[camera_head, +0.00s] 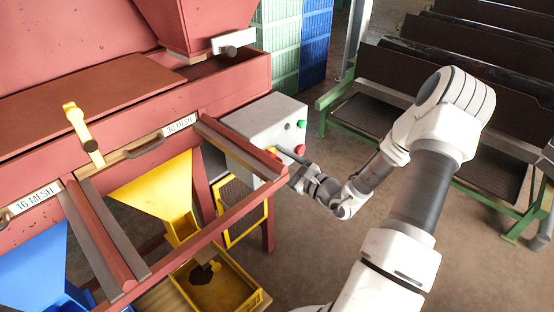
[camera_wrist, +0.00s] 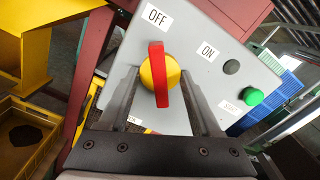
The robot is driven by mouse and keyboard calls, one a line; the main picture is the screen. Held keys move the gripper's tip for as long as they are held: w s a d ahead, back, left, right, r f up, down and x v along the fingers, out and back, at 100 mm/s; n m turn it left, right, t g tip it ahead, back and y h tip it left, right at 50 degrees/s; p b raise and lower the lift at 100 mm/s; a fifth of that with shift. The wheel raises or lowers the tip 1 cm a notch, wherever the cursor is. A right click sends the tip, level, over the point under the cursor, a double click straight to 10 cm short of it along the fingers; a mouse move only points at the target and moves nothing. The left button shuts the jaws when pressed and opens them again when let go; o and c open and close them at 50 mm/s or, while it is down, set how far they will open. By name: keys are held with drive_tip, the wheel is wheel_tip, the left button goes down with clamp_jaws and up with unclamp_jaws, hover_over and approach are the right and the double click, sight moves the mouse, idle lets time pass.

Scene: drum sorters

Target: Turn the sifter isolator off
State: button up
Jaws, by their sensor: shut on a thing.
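The sifter isolator is a red handle (camera_wrist: 160,75) on a round yellow knob (camera_wrist: 147,76), on the face of a grey control box (camera_wrist: 205,20). In the wrist view the red handle stands nearly upright, its upper end towards the OFF label (camera_wrist: 157,15). The ON label (camera_wrist: 208,50) is to its right. My gripper (camera_wrist: 159,80) is shut on the isolator, one finger on each side of the yellow knob. In the head view my gripper (camera_head: 287,168) reaches the front of the control box (camera_head: 262,118), and my wrist hides most of the isolator.
A green button (camera_wrist: 252,97) and a dark round lamp or button (camera_wrist: 231,67) sit right of the isolator. A red sifter rail (camera_head: 225,215) runs close left of my gripper. A yellow bin (camera_head: 258,298) stands below.

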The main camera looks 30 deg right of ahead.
drive_tip(key=shift+c, duration=1.3)
drive_tip(key=shift+f+n+b, duration=0.15)
drive_tip(key=shift+n+b, duration=0.45)
drive_tip(key=shift+b, duration=0.05)
drive_tip(key=shift+n, duration=0.3)
drive_tip(key=o, duration=1.4)
drive_tip(key=shift+c, duration=0.2)
